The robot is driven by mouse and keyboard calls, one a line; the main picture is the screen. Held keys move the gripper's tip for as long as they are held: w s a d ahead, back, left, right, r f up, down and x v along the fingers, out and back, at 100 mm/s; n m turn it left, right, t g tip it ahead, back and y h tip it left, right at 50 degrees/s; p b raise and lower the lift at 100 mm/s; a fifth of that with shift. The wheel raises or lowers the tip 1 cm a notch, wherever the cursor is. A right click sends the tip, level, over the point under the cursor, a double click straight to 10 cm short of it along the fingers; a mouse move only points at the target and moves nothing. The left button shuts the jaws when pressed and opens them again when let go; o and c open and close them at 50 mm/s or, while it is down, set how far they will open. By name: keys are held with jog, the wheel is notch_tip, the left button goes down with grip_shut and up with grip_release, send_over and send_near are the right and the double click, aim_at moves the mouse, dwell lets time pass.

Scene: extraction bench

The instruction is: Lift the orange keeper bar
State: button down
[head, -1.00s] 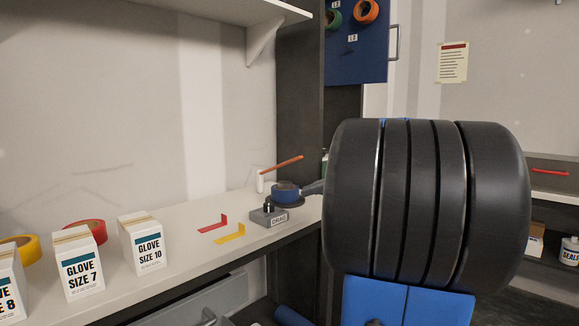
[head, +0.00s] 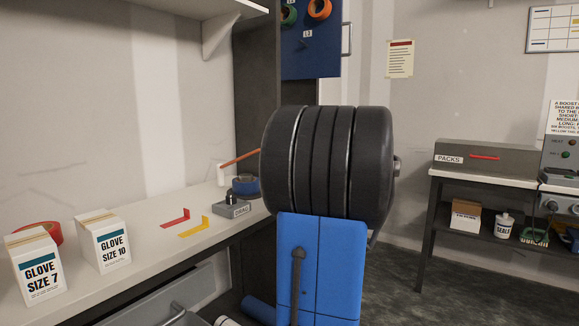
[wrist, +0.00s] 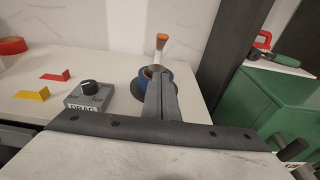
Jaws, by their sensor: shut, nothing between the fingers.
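The orange keeper bar (head: 240,157) slants up to the right from a white post (head: 221,173) above the bench; its right end is hidden behind my arm in the head view. In the wrist view an orange piece (wrist: 161,42), likely the same bar seen nearly end-on, stands beyond a blue round spool (wrist: 150,76). My gripper (wrist: 158,84) shows in the wrist view with its fingers together, pointing towards the spool and below the orange piece. The fingers cover part of the spool. I cannot tell whether they touch it. The gripper is hidden behind my arm in the head view.
A grey DRAG box (head: 232,208) with a black knob sits beside the spool. Red (head: 176,218) and yellow (head: 194,229) brackets lie left of it. Glove boxes (head: 105,243) stand further left. A dark upright panel rises behind. A green case (wrist: 275,100) is at right in the wrist view.

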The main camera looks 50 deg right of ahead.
jog(key=w+r, duration=0.3)
jog(key=w, duration=0.3)
jog(key=shift+w+a, duration=0.25)
jog(key=shift+w, duration=0.05)
